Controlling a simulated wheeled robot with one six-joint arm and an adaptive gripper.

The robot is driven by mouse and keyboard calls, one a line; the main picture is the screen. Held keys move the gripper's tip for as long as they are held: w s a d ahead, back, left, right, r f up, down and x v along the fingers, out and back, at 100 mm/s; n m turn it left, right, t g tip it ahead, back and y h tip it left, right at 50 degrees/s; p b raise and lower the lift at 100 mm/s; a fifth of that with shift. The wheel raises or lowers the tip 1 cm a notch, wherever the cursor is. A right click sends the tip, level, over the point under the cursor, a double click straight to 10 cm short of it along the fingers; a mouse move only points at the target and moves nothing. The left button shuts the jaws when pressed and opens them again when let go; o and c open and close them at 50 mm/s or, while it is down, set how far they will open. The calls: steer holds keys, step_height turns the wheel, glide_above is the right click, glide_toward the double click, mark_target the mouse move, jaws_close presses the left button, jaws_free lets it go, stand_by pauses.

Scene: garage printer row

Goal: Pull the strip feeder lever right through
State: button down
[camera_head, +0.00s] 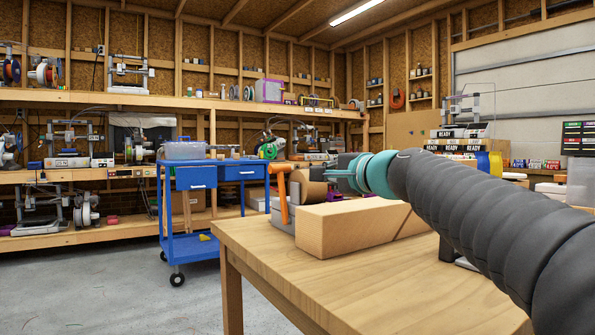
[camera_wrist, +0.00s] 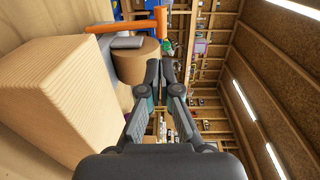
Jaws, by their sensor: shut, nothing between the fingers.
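The strip feeder's orange lever (camera_head: 284,200) stands upright at the far left end of the wooden table, with a short crossbar at its top. In the wrist view the orange lever (camera_wrist: 120,29) lies across the top of the picture. A brown roll (camera_head: 311,191) sits beside it, over a grey base (camera_head: 282,223); the roll also shows in the wrist view (camera_wrist: 135,62). My gripper (camera_head: 330,174) is by the roll, apart from the lever. In the wrist view my gripper's fingertips (camera_wrist: 160,68) are together and empty, with the lever beyond them.
A long wooden block (camera_head: 350,230) lies in front of the feeder and fills the left of the wrist view (camera_wrist: 60,105). The table's front (camera_head: 370,290) is clear. A blue cart (camera_head: 208,235) stands behind the table. Boxes (camera_head: 455,147) are stacked at the right.

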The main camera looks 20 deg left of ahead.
mark_target(282, 167)
steer(key=p+x, duration=0.1)
steer(key=x, duration=1.3)
steer(key=shift+s+a+r, duration=0.1)
steer(key=shift+a, duration=0.1)
steer(key=shift+r+p, duration=0.1)
steer(key=shift+p, duration=0.2)
